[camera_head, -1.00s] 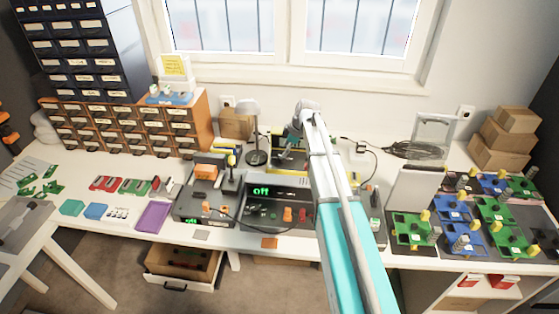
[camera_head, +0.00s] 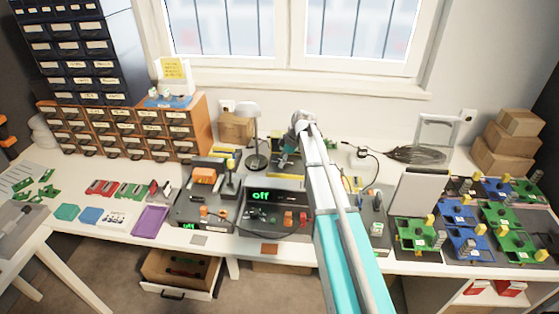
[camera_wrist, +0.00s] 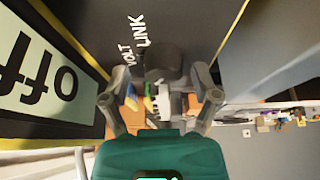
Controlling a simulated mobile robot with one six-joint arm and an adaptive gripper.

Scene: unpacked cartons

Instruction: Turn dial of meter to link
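The dial (camera_wrist: 163,62) is a dark round knob beside the white "VOLT" and "LINK" labels. My gripper (camera_wrist: 158,88) is open, with one finger on each side of the dial's line. I cannot tell whether the fingers touch the dial.
A second device (camera_head: 200,205) with an orange block stands left of the meter. A grey panel (camera_head: 418,193) and green and blue boards (camera_head: 468,242) are at the right. A lamp (camera_head: 255,160) stands behind. An open drawer (camera_head: 178,270) juts out below the bench.

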